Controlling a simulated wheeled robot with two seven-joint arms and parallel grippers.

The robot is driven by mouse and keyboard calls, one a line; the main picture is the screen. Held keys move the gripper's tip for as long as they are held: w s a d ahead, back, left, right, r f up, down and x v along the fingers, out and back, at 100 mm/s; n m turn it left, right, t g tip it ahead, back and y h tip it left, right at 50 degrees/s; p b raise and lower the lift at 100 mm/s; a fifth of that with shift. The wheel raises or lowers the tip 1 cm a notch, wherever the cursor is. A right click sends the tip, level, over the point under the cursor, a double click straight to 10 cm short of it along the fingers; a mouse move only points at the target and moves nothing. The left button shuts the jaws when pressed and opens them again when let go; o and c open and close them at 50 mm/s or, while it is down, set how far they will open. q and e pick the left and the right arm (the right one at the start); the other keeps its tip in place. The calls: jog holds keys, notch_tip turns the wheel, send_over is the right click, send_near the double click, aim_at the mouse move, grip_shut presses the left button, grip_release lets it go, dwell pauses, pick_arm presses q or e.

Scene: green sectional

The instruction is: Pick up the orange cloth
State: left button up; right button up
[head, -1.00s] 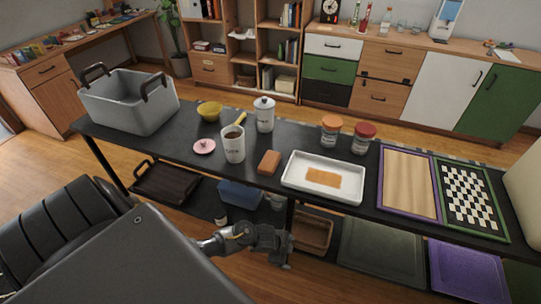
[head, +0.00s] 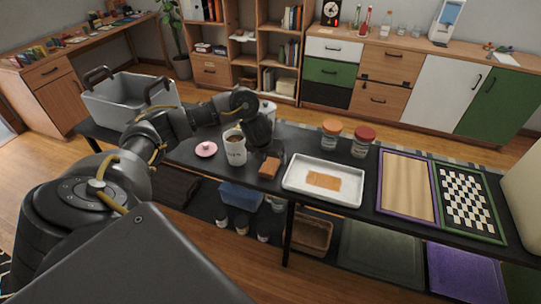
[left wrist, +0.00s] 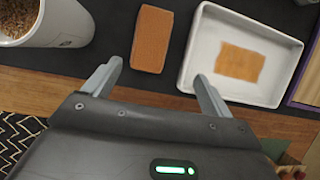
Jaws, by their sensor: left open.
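A flat orange cloth (head: 323,180) lies in a shallow white tray (head: 350,198) on the dark table; it also shows in the left wrist view (left wrist: 239,63). A thicker orange-brown block (head: 269,168) sits on the table left of the tray, and it shows in the left wrist view too (left wrist: 152,39). My left gripper (head: 268,150) is over the table by the block. In the left wrist view its fingers (left wrist: 157,85) are spread and empty, with the block beyond them, left of the tray. My right gripper is not seen.
A filled white mug (head: 235,149) and a pink lid (head: 206,149) stand left of the block. Two jars (head: 361,141) stand behind the tray. A grey bin (head: 120,103) is at the left end, a checkered board (head: 467,202) at the right.

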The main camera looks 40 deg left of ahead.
aim_at(270, 164)
pick_arm(q)
jog(key=shift+w+a+f+b, duration=0.4)
jog(key=shift+f+b, duration=0.25)
jog(key=shift+f, duration=0.2)
jog(key=shift+w+a+f+b, duration=0.3)
jog(key=shift+a+f+b, duration=0.15)
jog(key=shift+f+b, duration=0.3)
jog(key=shift+w+a+f+b, duration=0.35)
jog(key=shift+a+f+b, duration=0.15)
jog(key=shift+f, duration=0.4)
jog(key=b+x, duration=0.2)
jog(key=shift+w+d+f, duration=0.2)
jog(key=shift+d+f, duration=0.05)
jog(key=shift+f, duration=0.15)
jog(key=shift+x, duration=0.8)
jog(key=shift+w+a, duration=0.1)
jog(key=shift+a, duration=0.05)
jog(key=shift+r, duration=0.15)
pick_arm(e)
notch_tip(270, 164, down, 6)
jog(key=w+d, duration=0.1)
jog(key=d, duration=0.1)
pick_arm(q)
jog(key=c, duration=1.1)
jog(key=shift+o, duration=0.2)
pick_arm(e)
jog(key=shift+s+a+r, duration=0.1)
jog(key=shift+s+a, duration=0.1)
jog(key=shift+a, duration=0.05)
